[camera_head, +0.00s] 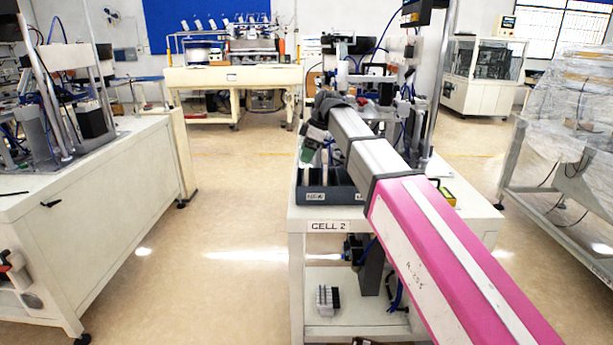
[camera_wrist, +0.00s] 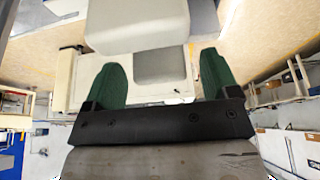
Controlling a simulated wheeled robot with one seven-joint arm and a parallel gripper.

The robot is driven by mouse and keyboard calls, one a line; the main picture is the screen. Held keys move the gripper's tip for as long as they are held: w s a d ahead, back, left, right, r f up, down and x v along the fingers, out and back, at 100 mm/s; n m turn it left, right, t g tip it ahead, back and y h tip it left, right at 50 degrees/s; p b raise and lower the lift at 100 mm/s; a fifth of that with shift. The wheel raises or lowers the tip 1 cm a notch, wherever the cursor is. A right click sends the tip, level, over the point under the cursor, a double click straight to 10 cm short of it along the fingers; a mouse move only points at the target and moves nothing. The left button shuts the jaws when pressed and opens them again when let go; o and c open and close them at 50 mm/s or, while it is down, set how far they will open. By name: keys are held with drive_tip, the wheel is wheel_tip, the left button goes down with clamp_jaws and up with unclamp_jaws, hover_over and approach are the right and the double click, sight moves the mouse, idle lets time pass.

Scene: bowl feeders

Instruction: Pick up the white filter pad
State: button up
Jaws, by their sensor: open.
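My gripper (camera_head: 308,150) is at the far end of my arm, above the left part of the dark divided bin (camera_head: 345,195) on the CELL 2 bench. In the wrist view my gripper (camera_wrist: 160,60) has its two green fingers spread wide, with nothing held between them. I cannot make out the white filter pad for certain in either view. Pale upright shapes show in the bin, too small to identify. In the wrist view a large pale rounded shape (camera_wrist: 135,25) lies beyond the fingers, and I cannot tell what it is.
The CELL 2 bench (camera_head: 328,226) has posts and equipment behind the bin. A white bench (camera_head: 100,170) with machinery stands at left, and a plastic-wrapped rack (camera_head: 570,110) at right. The floor (camera_head: 235,210) between the left bench and CELL 2 is clear.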

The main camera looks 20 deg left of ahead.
drive_tip(key=shift+f, duration=0.2)
drive_tip(key=shift+c, duration=0.3)
drive_tip(key=c, duration=1.2)
